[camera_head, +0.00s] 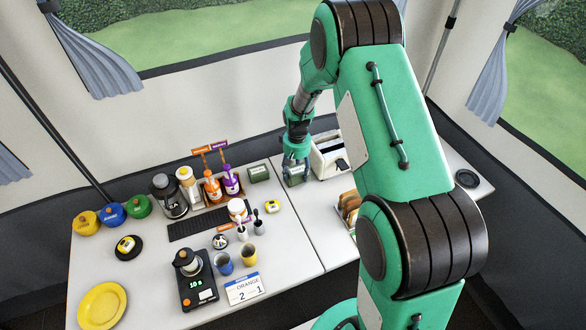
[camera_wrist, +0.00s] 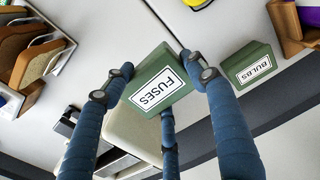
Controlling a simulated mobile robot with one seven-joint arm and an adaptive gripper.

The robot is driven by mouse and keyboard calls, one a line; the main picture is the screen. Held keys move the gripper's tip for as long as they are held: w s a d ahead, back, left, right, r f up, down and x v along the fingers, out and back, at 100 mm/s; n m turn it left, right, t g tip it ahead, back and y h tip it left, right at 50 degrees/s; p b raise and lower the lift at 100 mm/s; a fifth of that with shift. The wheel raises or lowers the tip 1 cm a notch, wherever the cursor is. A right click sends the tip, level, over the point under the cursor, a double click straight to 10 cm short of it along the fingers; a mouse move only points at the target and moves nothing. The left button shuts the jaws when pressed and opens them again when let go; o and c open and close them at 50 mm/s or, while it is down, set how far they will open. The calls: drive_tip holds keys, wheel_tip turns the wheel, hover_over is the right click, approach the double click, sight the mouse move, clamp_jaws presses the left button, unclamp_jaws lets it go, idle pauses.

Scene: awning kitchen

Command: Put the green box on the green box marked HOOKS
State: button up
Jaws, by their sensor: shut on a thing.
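My gripper (camera_head: 296,172) is shut on a green box with a white label reading FUSES (camera_wrist: 158,86). In the wrist view its blue fingers (camera_wrist: 157,75) press on the box from both sides. In the head view the held box (camera_head: 295,181) is beside the cream toaster, partly covered by the fingers. I cannot tell whether it touches the table. I can read no HOOKS label in either view.
The cream toaster (camera_head: 326,156) stands close to the right of my gripper. A crate with orange and purple bottles (camera_head: 222,190) is left of the BULBS box. A rack of bread-like slices (camera_wrist: 32,52) is at the wrist view's left.

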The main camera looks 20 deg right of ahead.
sight(293, 167)
drive_tip(key=w, duration=0.4)
drive_tip(key=w+d, duration=0.1)
drive_tip(key=shift+w+f, duration=0.25)
drive_tip(key=shift+w, duration=0.15)
drive_tip(key=shift+f, duration=0.1)
drive_tip(key=shift+f+b, duration=0.55)
drive_tip(key=shift+f, duration=1.1)
drive_tip(key=shift+f, duration=0.15)
drive_tip(key=o, duration=1.2)
drive_tip(key=shift+o, duration=0.2)
wheel_tip(293, 167, up, 12)
drive_tip(key=p, duration=0.1)
drive_tip(key=shift+p, duration=0.3)
